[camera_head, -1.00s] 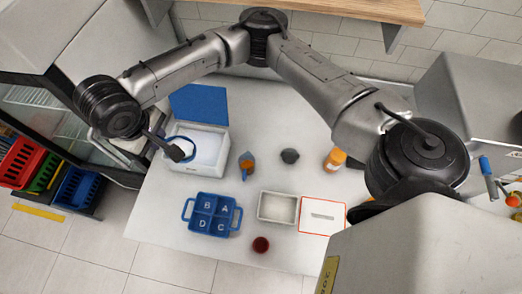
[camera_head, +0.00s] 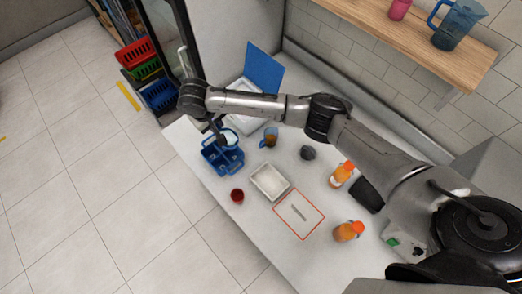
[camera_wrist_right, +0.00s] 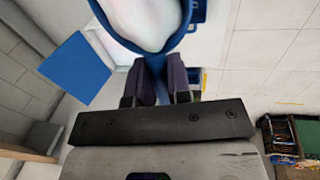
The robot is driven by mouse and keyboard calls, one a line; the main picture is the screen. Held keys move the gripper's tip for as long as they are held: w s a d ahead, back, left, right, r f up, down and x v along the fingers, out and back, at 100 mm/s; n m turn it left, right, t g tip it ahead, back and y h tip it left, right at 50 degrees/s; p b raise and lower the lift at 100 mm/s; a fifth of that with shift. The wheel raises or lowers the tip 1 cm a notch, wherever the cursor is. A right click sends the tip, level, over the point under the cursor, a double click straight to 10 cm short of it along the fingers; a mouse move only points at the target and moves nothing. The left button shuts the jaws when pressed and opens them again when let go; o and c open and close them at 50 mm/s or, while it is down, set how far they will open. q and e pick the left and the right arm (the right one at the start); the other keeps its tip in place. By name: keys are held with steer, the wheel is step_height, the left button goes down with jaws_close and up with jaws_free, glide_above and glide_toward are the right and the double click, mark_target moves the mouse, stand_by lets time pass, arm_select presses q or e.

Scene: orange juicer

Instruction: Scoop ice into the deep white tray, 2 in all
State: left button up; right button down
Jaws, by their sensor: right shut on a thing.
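My right gripper (camera_head: 217,127) is shut on the handle of a blue scoop (camera_head: 230,140). In the right wrist view the gripper (camera_wrist_right: 158,85) grips it below a blue-rimmed bowl (camera_wrist_right: 187,22) filled with white ice. The scoop is over or beside the blue divided caddy (camera_head: 222,163); I cannot tell its height. The deep white tray (camera_head: 288,184) stands right of the caddy, with a pale inside. The white ice box (camera_head: 247,123) with its raised blue lid (camera_head: 263,70) is behind my arm and partly hidden. My left gripper is out of view.
A red cup (camera_head: 237,195) stands in front of the caddy. An amber jug (camera_head: 269,138) and a dark round item (camera_head: 308,152) stand behind the tray. A red-outlined board (camera_head: 285,219) and orange-capped bottles (camera_head: 349,231) are to the right. A wooden shelf (camera_head: 420,45) hangs at the back.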

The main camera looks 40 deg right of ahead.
arm_select(q)
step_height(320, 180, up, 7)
steer(key=p, duration=0.5)
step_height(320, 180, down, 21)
steer(key=b, duration=2)
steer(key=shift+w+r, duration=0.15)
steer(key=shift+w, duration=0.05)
arm_select(e)
steer(key=s+d+f+y, duration=0.3)
steer(key=f+y, duration=0.2)
steer(key=f, duration=0.4)
steer(key=s+d+f+y, duration=0.3)
steer(key=d+f+y, duration=0.1)
steer(key=f, duration=0.5)
steer(key=s+d+f+y, duration=0.4)
steer(key=f+y, duration=0.1)
steer(key=f, duration=0.4)
steer(key=shift+d+f+y, duration=0.2)
steer(key=shift+f+y, duration=0.1)
steer(key=shift+y, duration=0.1)
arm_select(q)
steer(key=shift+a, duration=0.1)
